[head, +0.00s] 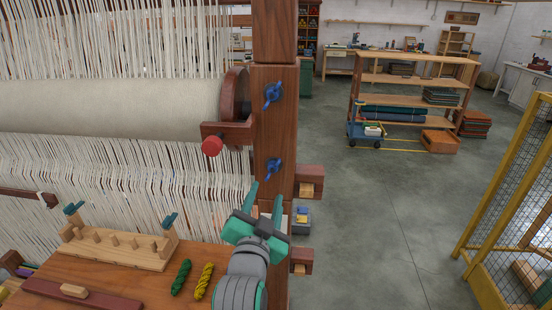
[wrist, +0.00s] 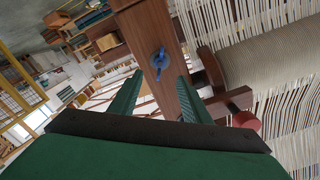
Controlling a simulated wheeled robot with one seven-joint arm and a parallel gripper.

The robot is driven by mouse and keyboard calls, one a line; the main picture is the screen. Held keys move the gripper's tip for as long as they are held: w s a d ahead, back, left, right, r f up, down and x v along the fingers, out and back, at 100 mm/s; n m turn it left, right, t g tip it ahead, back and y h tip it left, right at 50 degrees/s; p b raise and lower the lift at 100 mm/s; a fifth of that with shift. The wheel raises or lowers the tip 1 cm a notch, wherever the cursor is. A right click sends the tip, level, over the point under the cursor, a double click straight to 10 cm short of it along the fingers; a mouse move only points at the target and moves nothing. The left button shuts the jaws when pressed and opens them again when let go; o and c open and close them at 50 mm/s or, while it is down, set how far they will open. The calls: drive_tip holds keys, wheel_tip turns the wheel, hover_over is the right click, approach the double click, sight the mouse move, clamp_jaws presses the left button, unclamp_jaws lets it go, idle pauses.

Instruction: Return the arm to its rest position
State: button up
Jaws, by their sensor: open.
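My gripper (head: 264,199) is open and empty, raised at the end of my arm in front of the loom's wooden post (head: 272,120). In the wrist view its two green fingers (wrist: 155,100) stand apart, with the post and a blue wing knob (wrist: 160,60) seen beyond and between them. Nothing is between the fingers. A green skein (head: 181,277) and a yellow skein (head: 204,281) lie on the wooden table (head: 140,283), left of my arm and apart from the gripper.
The loom's cloth roll (head: 110,107) and hanging warp threads fill the left. A pegged wooden rack (head: 118,247) stands on the table. A red knob (head: 212,146) juts out beside the post. Open floor (head: 380,220) lies to the right, before a yellow mesh cage (head: 510,200) and shelves (head: 415,80).

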drive_tip(key=s+d+f+n, duration=0.1)
drive_tip(key=s+f+n, duration=0.1)
drive_tip(key=s+f, duration=0.5)
drive_tip(key=s+d+f+n+g+y, duration=0.1)
drive_tip(key=s+f, duration=0.2)
drive_tip(key=f, duration=0.7)
drive_tip(key=s+d+f+n, duration=0.1)
drive_tip(key=s+f+n, duration=0.1)
drive_tip(key=s+f, duration=0.5)
drive_tip(key=s+d+f+n, duration=0.1)
drive_tip(key=s+f, duration=0.3)
drive_tip(key=s, duration=0.8)
drive_tip(key=s+d+f+g, duration=0.1)
drive_tip(key=s+f, duration=0.3)
drive_tip(key=s, duration=0.9)
drive_tip(key=shift+s+d+n+g, duration=0.2)
drive_tip(key=shift+d+n+g, duration=0.1)
drive_tip(key=shift+d+n, duration=0.1)
